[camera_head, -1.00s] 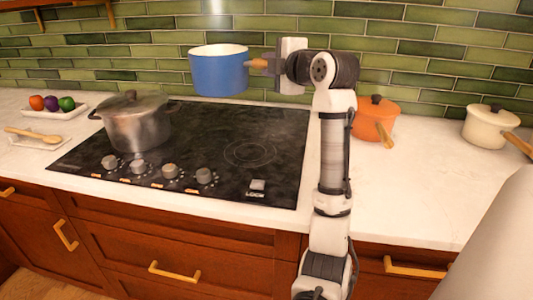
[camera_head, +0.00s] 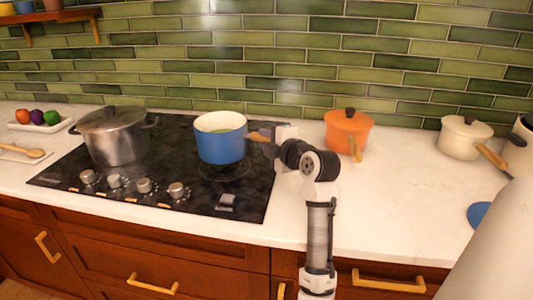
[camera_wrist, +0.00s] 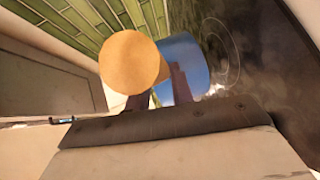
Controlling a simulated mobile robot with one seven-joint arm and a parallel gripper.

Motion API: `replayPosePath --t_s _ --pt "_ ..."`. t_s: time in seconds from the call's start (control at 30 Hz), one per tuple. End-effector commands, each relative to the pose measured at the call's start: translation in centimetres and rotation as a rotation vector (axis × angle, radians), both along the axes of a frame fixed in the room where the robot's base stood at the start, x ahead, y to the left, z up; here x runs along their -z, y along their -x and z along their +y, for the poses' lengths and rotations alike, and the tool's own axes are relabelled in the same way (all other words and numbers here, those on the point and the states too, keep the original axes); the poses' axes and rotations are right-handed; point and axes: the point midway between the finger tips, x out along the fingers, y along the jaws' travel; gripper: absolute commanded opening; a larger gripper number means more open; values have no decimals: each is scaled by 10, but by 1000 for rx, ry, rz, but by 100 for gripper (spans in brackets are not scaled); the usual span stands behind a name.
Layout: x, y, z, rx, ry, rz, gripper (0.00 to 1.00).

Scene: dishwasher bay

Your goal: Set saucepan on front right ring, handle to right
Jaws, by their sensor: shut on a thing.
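The blue saucepan (camera_head: 221,147) is upright over the right part of the black hob (camera_head: 240,190), its wooden handle (camera_head: 256,137) pointing right. My gripper (camera_head: 270,136) is shut on that handle. The front right ring (camera_head: 224,172) shows just below the pan's base; I cannot tell whether the pan touches the glass or hangs a little above it. In the wrist view the round handle end (camera_wrist: 132,62) hides part of the blue pan (camera_wrist: 185,60), and ring lines (camera_wrist: 232,70) show beside it.
A steel lidded pot (camera_head: 115,138) stands on the hob's left. Knobs (camera_head: 144,185) line the front edge. An orange pot (camera_head: 347,130) and a cream saucepan (camera_head: 463,138) stand on the counter to the right. A blue disc (camera_head: 479,214) lies near the right.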

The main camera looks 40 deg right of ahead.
Motion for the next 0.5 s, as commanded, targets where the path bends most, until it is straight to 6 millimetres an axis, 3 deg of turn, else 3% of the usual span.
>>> replayPosePath --t_s 0.27,0.5 --pt "15 1 0 2 1 -7 0" --pt "44 1 0 1 0 -6 0"
